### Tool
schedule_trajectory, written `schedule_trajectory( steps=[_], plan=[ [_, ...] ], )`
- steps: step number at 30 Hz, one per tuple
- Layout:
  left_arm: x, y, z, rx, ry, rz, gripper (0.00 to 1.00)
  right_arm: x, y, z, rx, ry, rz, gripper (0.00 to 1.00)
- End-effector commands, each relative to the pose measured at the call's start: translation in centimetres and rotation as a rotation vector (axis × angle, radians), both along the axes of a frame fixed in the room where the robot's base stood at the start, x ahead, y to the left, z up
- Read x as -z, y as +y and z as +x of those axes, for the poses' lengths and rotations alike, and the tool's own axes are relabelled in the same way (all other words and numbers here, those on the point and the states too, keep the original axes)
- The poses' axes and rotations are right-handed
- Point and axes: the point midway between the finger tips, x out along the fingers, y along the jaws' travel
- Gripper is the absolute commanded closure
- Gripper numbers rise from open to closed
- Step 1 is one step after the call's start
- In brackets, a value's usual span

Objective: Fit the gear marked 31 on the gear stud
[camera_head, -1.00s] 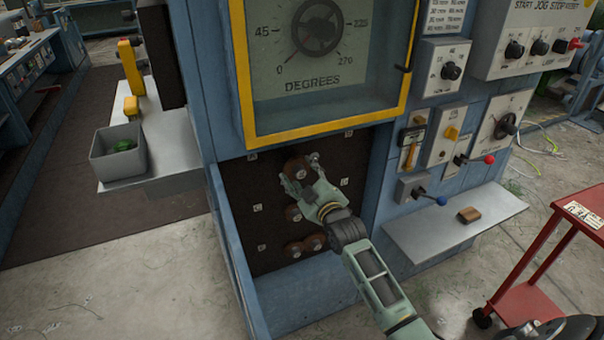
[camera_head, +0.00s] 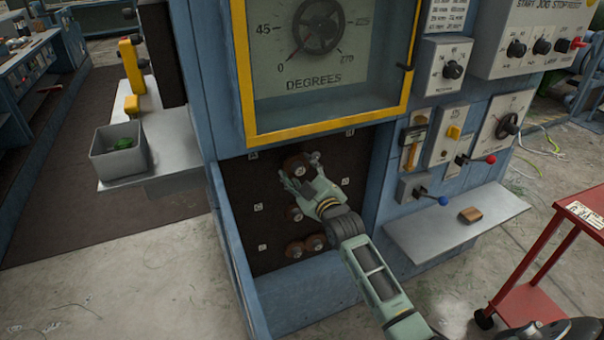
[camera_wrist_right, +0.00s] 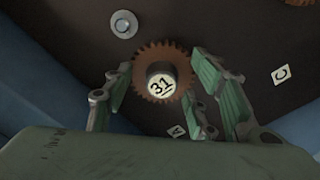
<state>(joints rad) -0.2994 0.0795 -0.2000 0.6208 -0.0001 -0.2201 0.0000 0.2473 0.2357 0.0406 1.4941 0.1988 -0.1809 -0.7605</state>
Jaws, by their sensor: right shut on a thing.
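The brown toothed gear marked 31 (camera_wrist_right: 145,57) has a pale hub label and sits between the fingers of my right gripper (camera_wrist_right: 165,85) in the right wrist view. The gripper is shut on it, with fingers on both sides. In the head view, the gear (camera_head: 295,166) and my right gripper (camera_head: 299,172) are at the upper part of the dark recessed panel. A bare silver stud with a round washer (camera_wrist_right: 123,24) shows on the panel, up and left of the gear in the wrist view. Whether it is the gear stud I cannot tell. My left gripper is out of view.
More brown gears (camera_head: 295,249) sit lower on the dark panel (camera_head: 236,185), among small white letter tags. A yellow-framed dial window (camera_head: 320,130) is above the recess.

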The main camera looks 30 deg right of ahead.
Motion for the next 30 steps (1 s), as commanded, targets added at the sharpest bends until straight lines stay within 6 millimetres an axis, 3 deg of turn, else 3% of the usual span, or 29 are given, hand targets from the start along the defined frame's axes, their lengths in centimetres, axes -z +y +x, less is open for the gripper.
schedule_trajectory(
  steps=[12, 13, 18, 21, 30],
  plan=[
    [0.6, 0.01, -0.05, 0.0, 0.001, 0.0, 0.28, -0.11, -0.1, 1.09, 0.001, -0.002, 0.0, 0.79],
    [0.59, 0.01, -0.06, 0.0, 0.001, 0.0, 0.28, -0.13, -0.11, 1.12, 0.001, -0.002, 0.0, 0.48],
    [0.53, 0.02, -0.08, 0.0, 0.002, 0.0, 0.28, -0.13, -0.1, 1.08, 0.001, -0.002, 0.0, 0.33],
    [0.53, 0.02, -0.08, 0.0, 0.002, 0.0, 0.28, -0.09, -0.1, 1.07, 0.001, -0.001, 0.0, 0.26],
    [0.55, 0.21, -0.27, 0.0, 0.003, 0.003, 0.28, 0.1, -0.07, 0.94, 0.001, 0.002, 0.0, 0.26]
  ],
)
